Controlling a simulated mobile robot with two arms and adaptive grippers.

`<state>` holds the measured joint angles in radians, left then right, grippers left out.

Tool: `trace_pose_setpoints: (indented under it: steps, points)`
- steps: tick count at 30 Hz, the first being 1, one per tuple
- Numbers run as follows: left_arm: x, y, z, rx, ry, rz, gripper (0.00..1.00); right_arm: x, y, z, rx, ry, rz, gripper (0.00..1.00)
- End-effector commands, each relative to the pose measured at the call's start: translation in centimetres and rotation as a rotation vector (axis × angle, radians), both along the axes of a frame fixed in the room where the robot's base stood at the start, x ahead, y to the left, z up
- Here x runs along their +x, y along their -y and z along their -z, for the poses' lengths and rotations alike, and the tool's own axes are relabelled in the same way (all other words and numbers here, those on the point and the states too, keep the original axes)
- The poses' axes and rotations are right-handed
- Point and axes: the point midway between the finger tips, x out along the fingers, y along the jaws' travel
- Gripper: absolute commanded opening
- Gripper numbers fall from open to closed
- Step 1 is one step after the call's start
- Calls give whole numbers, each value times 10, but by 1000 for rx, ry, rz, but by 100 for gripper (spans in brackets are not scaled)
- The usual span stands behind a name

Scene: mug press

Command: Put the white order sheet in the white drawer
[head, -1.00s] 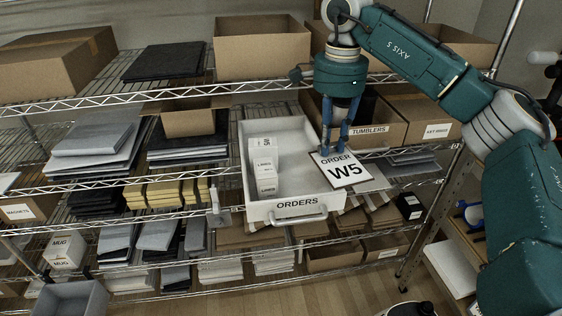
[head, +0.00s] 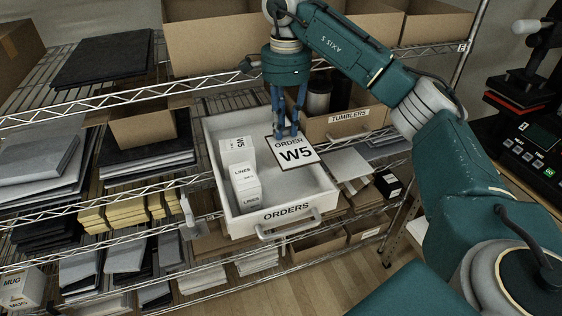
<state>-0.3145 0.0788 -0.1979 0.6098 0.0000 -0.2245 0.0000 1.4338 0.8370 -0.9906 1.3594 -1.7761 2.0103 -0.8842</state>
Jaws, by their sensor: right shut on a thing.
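The white order sheet (head: 296,154), marked "ORDER W5", is held by its back edge in my right gripper (head: 289,134). The gripper is shut on it and points down. In the head view the sheet overlaps the right part of the open white drawer (head: 245,225), labelled "ORDERS"; its height above the drawer floor is hard to tell. Small white boxes (head: 246,190) stand along the drawer's left side, some marked "LINES". My left gripper is not in view.
The drawer is pulled out from a wire shelf rack (head: 90,114). A "TUMBLERS" cardboard box (head: 345,123) stands just right of the drawer. Grey stacks and yellow blocks (head: 125,211) fill the shelves to the left. A machine (head: 530,140) stands at the far right.

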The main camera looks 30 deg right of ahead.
Motion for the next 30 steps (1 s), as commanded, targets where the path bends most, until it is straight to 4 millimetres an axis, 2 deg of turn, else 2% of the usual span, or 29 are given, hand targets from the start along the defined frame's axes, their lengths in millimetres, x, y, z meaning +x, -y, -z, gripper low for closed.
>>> trace_pose_setpoints:
  steps: [1, 5, 7, 12, 15, 21, 25, 30]
  points:
    - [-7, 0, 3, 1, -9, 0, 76, -1, -2, 18, 2, -7, -4, 0]
    - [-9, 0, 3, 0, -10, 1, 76, -1, -1, 47, 2, -6, -2, 0]
    - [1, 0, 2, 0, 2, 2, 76, -1, -1, 59, 1, -4, -2, 0]
    - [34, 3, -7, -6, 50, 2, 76, 0, 0, 74, 0, -1, -1, 0]
    - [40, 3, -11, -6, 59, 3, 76, -1, 0, 85, -1, -3, -1, 0]
    - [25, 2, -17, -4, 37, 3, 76, 0, 0, 110, -1, -1, -2, 0]
    - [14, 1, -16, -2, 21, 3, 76, 1, 0, 114, 0, 1, -2, 0]
    - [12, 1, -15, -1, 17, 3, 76, 1, 0, 115, 0, 1, -2, 0]
